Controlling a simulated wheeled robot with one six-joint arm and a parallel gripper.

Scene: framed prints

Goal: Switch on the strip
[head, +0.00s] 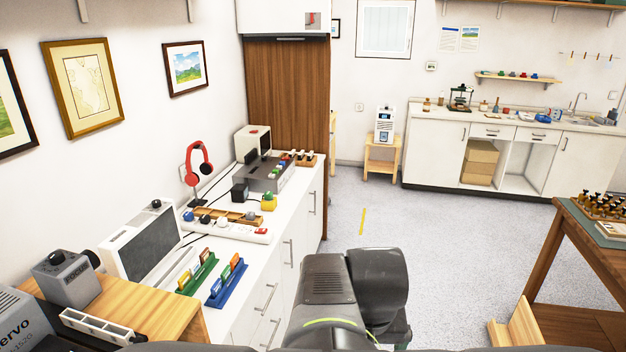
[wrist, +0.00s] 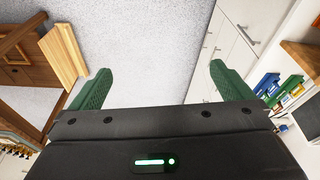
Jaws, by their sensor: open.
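A white power strip (head: 240,233) lies on the white counter along the left wall in the head view. A red switch (head: 261,231) sits at its right end; whether it is on or off is too small to tell. Plugs or adapters appear along or just behind the strip. My gripper (wrist: 160,68) shows in the wrist view with its two green fingers wide apart and nothing between them. It is over the floor, apart from the counter.
Green (head: 197,273) and blue (head: 227,281) card racks stand in front of the strip. Red headphones (head: 198,160) on a stand, a yellow-topped item (head: 268,201) and a grey box (head: 264,174) are behind it.

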